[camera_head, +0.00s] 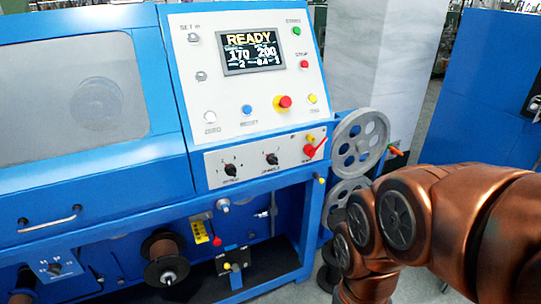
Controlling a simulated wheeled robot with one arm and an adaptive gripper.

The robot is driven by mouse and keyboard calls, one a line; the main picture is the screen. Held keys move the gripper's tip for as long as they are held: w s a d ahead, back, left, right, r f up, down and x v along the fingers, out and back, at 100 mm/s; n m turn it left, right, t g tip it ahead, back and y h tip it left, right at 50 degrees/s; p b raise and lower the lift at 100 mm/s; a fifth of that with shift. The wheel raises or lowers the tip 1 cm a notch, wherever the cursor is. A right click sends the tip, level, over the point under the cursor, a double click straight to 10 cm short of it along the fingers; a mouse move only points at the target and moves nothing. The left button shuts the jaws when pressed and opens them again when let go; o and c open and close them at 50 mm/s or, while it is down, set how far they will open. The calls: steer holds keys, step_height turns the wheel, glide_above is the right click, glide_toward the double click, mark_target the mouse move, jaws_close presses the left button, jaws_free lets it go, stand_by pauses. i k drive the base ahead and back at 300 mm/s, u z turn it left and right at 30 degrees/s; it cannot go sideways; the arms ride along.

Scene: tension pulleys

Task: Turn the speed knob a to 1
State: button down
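Two black rotary knobs sit on the light strip panel (262,160) below the screen: a left knob (231,170) and a right knob (272,158). Another dark knob (54,269) is on a small blue plate at the lower left. The labels and scale marks are too small to read, so I cannot tell which is speed knob a or its exact setting. My copper arm is at the lower right, apart from the knobs. My gripper is not visible.
The blue machine has a display (250,51) reading READY, a red stop button (283,103) and a red lever switch (314,150). Grey pulleys (359,143) stand between the panel and my arm. A spool (164,260) hangs below. A blue cabinet (487,85) is at right.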

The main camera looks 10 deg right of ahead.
mark_target(230, 169)
steer(key=u, duration=0.5)
steer(key=k, duration=1.2)
steer(key=u, duration=1.2)
steer(key=i, duration=1.3)
steer(key=z, duration=0.55)
